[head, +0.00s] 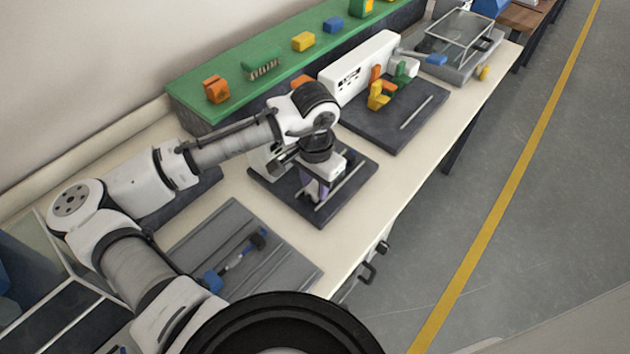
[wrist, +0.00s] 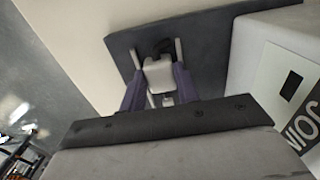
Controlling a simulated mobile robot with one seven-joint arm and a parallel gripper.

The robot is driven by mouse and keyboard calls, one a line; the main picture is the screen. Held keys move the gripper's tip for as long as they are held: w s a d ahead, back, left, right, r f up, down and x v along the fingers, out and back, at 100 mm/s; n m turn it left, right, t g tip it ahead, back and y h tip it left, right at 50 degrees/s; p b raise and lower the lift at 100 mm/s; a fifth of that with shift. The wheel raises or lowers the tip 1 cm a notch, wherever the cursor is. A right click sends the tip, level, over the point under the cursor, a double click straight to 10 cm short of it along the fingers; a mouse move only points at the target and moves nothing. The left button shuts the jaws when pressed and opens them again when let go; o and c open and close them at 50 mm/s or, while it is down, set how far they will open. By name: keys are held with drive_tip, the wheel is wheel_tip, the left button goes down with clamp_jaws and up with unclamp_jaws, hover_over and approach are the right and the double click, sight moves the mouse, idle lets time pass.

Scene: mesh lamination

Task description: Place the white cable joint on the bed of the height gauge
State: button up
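The white cable joint (wrist: 159,76) shows in the wrist view as a small pale block between my gripper's (wrist: 160,84) two purplish fingers, which appear closed on its sides. A dark part shows just beyond it. The block is over the dark bed of the height gauge (wrist: 205,45); whether it touches the bed I cannot tell. In the head view my gripper (head: 318,192) points down, low over the dark slab of this gauge (head: 285,200), and the joint is hard to make out there.
A white housing with a "JOIN" label (wrist: 270,75) stands close on the right in the wrist view. A second dark slab (head: 425,108) with a white housing (head: 358,68) lies beyond. A grey tray (head: 222,240) with a blue-ended cable (head: 240,255) lies nearer. Colored blocks sit on a green shelf (head: 235,95).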

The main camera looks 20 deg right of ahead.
drive_tip(key=o, duration=0.4)
wheel_tip(320, 180, up, 12)
drive_tip(key=b, duration=0.1)
drive_tip(key=shift+r, duration=0.2)
idle(0.4)
